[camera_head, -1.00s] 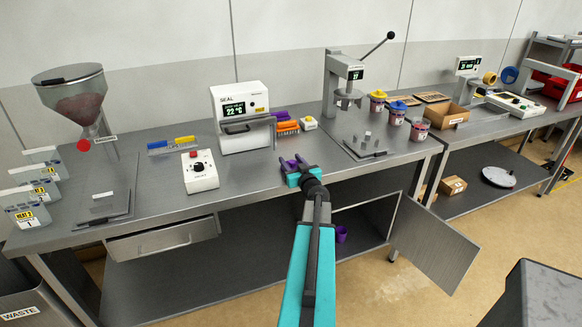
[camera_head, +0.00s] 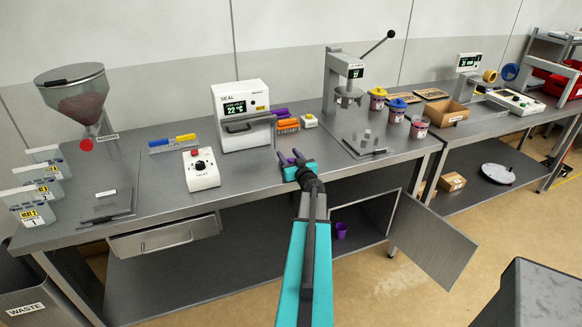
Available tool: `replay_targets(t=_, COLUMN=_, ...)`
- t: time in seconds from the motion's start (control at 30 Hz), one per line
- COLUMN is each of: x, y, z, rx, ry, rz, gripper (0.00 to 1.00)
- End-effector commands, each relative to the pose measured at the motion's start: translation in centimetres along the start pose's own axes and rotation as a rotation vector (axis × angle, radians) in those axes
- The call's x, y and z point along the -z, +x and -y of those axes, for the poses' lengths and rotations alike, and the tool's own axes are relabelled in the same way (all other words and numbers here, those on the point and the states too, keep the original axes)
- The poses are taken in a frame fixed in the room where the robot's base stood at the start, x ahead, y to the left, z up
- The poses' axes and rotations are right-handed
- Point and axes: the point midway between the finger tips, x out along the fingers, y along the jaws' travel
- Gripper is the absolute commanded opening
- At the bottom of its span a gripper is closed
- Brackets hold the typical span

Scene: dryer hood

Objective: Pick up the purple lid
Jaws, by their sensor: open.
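A small purple piece, apparently the purple lid (camera_head: 288,161), lies low on the bench top near its front edge. My gripper (camera_head: 288,154) is open, with its dark fingers reaching over the bench on either side of the purple piece. The fingers and wrist hide part of it, and I cannot tell whether they touch it. A purple cup-like object (camera_head: 341,230) stands in the open cabinet under the bench.
The sealing machine (camera_head: 241,115) stands behind my gripper, with purple and orange racks (camera_head: 286,124) beside it. A white control box (camera_head: 201,170) is to the left. A press (camera_head: 343,85) and several jars (camera_head: 397,112) stand to the right. The cabinet door (camera_head: 430,238) hangs open.

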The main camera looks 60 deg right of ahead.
Motion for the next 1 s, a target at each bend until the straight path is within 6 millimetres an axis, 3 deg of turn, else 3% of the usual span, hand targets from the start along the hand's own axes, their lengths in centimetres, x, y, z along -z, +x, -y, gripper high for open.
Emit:
replay_targets(t=0.13, x=0.02, y=-0.01, z=-0.03, rx=0.0, ry=0.0, rz=0.0, gripper=0.41)
replay_targets(t=0.37, x=0.02, y=-0.02, z=-0.06, rx=-0.001, ry=0.0, rz=0.0, gripper=0.03)
replay_targets(t=1.0, x=0.74, y=-0.09, z=-0.07, rx=0.0, ry=-0.002, rz=-0.001, gripper=0.01)
